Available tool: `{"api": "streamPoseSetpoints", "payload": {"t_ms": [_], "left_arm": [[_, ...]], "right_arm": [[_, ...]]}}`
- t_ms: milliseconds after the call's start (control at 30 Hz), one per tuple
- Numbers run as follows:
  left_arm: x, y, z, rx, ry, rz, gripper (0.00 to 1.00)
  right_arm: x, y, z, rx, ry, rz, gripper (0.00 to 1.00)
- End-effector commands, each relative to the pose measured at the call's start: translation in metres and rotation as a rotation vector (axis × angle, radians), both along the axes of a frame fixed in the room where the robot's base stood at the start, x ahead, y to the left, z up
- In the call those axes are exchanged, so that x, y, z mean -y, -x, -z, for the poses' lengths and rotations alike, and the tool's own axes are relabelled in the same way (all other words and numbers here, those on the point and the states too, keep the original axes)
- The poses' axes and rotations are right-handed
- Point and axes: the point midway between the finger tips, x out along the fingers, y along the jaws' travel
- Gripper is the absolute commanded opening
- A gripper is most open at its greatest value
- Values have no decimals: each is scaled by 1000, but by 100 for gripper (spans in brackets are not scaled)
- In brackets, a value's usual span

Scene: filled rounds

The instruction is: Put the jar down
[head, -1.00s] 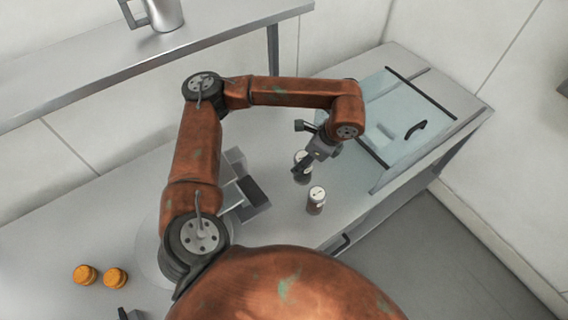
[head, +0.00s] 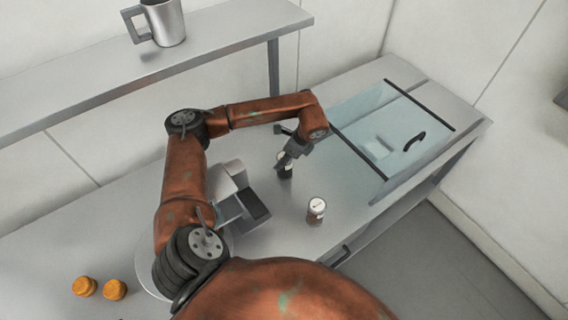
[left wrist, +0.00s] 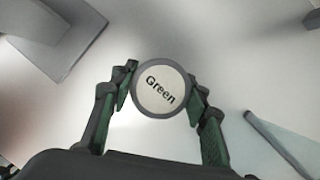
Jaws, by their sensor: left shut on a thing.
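A second jar (head: 316,211) with a white lid stands upright on the counter, nearer and to the right, apart from the gripper. My right gripper does not show clearly.
A clear case (head: 387,143) with a black handle stands to the right. A grey device (head: 240,199) is left of the jars. A metal mug (head: 163,22) stands on the upper shelf (head: 215,55).

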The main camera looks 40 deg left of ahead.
Motion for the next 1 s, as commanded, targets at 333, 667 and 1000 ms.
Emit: {"api": "streamPoseSetpoints", "payload": {"t_ms": [333, 667, 1000], "left_arm": [[2, 1, 26, -1, 1, 2, 12], [2, 1, 27, -2, 1, 2, 56], [2, 1, 27, -1, 1, 1, 60]], "right_arm": [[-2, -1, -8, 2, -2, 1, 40], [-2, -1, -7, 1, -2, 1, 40], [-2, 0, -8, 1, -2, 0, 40]]}}
